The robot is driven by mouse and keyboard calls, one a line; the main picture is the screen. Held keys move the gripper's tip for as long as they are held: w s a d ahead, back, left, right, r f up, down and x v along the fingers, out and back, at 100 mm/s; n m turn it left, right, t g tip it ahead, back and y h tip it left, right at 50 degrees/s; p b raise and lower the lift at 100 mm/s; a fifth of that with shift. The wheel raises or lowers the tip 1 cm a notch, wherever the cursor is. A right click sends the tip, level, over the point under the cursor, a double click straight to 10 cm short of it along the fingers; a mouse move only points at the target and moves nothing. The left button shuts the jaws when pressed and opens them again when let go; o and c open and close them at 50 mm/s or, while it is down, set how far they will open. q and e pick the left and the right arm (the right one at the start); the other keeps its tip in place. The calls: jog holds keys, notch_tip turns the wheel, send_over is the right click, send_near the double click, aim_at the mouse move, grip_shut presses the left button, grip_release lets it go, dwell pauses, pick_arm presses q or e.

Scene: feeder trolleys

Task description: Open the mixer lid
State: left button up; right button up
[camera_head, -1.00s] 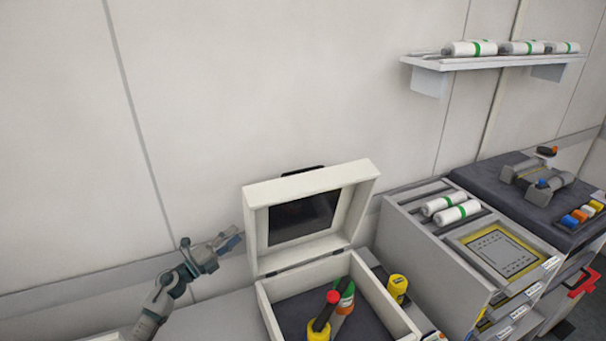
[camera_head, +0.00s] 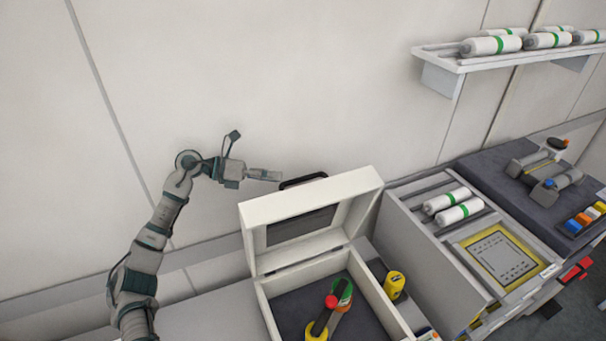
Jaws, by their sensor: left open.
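The mixer is a white box with a dark-lined inside (camera_head: 262,301), at the lower middle of the head view. Its hinged lid (camera_head: 252,213) stands raised at the back, with a dark window and a black handle (camera_head: 303,180) on its top edge. My left gripper (camera_head: 276,175) is open and empty, just left of the handle and above the lid's upper left corner. It appears apart from the lid, though the depth gap is hard to judge. My right gripper is not in view.
Red-, green- and yellow-topped items (camera_head: 331,302) lie inside the box. A yellow container (camera_head: 394,284) stands right of it. A grey trolley (camera_head: 416,255) with white cylinders (camera_head: 459,212) is further right. A wall shelf (camera_head: 455,66) holds more cylinders. The wall at left is clear.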

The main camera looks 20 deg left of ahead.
aim_at(301, 178)
pick_arm(q)
jog(key=p+x, duration=0.1)
jog(key=x, duration=0.6)
jog(key=shift+w+f+p, duration=0.15)
jog(key=shift+w+p, duration=0.25)
jog(key=shift+w+d+f, duration=0.1)
jog(key=shift+d, duration=0.5)
jog(key=shift+a, duration=0.1)
grip_shut()
